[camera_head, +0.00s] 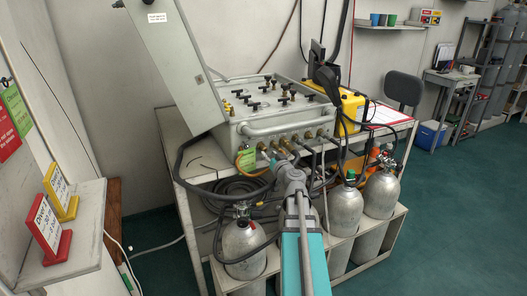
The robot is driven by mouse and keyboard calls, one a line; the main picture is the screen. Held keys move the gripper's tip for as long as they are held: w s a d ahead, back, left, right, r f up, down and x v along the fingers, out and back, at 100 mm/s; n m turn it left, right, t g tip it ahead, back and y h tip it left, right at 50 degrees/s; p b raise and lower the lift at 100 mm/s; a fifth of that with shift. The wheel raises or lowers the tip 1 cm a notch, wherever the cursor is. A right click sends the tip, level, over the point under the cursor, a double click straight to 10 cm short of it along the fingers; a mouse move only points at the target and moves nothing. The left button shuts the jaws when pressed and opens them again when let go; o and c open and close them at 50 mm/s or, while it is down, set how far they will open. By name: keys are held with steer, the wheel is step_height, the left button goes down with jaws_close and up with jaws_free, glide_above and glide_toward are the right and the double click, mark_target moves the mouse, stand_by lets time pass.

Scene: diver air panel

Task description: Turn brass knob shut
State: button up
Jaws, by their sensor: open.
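The air panel (275,118) is a grey metal box on a bench, with its lid raised at the left. Several black-handled valves stand on its top. A row of small brass fittings (308,136) runs along its front face; at this size I cannot tell which is the brass knob. My arm reaches up from the bottom centre. My gripper (271,155) is open, at the panel's lower front close to the left brass fittings. Its fingers are small and partly hidden by my wrist, and I cannot tell whether they touch a fitting.
Hoses hang in front of the panel. Several grey gas cylinders (345,210) stand in a rack below. A yellow case (352,110) and a red-edged clipboard (388,116) are at the right of the bench. A shelf with signs (48,222) juts in at left. Green floor is clear at right.

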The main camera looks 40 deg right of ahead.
mark_target(265, 150)
steer(key=shift+x, duration=2.3)
